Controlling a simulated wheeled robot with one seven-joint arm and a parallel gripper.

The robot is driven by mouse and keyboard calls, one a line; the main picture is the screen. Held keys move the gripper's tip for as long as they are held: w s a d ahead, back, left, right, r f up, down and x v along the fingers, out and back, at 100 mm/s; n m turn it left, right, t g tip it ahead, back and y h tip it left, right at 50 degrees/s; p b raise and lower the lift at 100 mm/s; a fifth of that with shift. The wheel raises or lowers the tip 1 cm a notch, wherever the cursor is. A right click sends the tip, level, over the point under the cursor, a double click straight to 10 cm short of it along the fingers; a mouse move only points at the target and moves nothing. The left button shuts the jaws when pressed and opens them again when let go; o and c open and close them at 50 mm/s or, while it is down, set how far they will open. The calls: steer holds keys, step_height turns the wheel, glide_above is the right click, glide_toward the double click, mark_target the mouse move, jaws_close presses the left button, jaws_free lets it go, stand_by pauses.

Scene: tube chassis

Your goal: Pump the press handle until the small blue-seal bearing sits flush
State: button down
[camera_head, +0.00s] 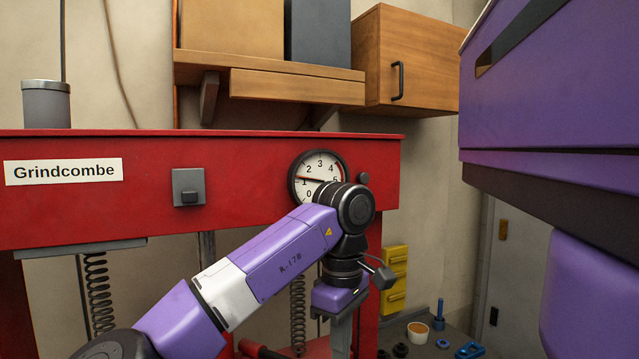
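The red press frame (240,205) stands across the view, with a sign reading "Grindcombe" (63,171) and a round dial gauge (318,178) whose needle points near 1. My gripper (341,340) points down in front of the press's right side, below the gauge. Its fingertips are cut off or hidden at the bottom edge, so I cannot tell whether it is open or holds anything. A red bar (262,350) shows low, left of my gripper; I cannot tell whether it is the press handle. I cannot make out the small blue-seal bearing in the press.
A dark bench (410,335) at lower right carries an orange-filled cup (418,332), a blue ring (442,344), a blue block (469,350) and a blue peg (438,315). Coil springs (97,290) hang under the beam. A wooden cabinet (420,65) is above.

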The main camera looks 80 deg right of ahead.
steer(key=shift+f+b, duration=2.95)
steer(key=shift+f, duration=3.3)
step_height(320, 180, up, 6)
steer(key=p, duration=0.7)
steer(key=shift+r+b, duration=0.4)
steer(key=shift+r, duration=2.85)
steer(key=shift+r, duration=0.1)
steer(key=shift+r, duration=2.45)
steer(key=shift+d+f, duration=0.1)
